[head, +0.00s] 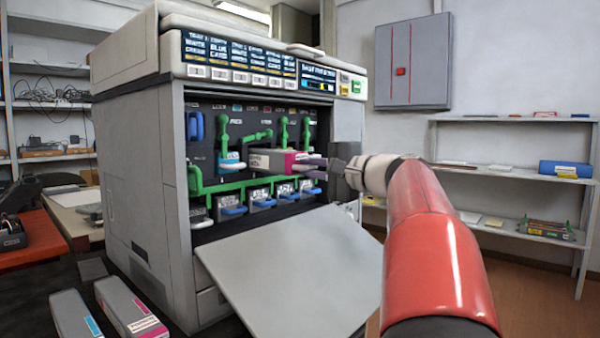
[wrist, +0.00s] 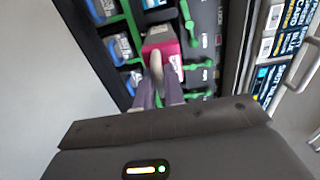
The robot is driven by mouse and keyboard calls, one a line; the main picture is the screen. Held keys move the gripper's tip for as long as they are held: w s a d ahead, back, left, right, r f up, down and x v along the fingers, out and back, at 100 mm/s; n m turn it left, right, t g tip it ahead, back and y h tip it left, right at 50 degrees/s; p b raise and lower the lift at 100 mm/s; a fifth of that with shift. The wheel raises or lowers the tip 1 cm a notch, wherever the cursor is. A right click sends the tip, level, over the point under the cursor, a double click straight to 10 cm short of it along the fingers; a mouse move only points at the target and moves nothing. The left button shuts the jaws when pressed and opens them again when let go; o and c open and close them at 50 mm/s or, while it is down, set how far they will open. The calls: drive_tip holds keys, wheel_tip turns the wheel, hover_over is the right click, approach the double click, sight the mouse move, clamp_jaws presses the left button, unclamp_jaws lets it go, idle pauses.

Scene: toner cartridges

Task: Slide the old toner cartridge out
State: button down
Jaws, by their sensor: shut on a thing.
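The old toner cartridge (head: 263,160) is a grey box with a magenta end, and it sticks partly out of its slot in the printer (head: 130,175). Its magenta end also shows in the wrist view (wrist: 160,46). My gripper (head: 312,168) is shut on the front end of the cartridge. In the wrist view the fingers (wrist: 158,82) reach onto the magenta end. The rear of the cartridge is hidden inside the printer. Green levers (head: 284,130) stand above the slots.
The printer's front door (head: 300,270) hangs open below the slots. Two boxed cartridges, one with a cyan label (head: 75,315) and one with a magenta label (head: 130,308), lie at the lower left. A shelf (head: 480,172) stands at the right. Space in front of the slots is open above the door.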

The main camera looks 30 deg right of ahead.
drive_tip(key=b+v, duration=0.1)
drive_tip(key=v, duration=0.6)
drive_tip(key=c, duration=1)
unclamp_jaws()
drive_tip(key=shift+s, duration=0.15)
drive_tip(key=v, duration=0.7)
drive_tip(key=shift+b, duration=0.3)
idle(0.4)
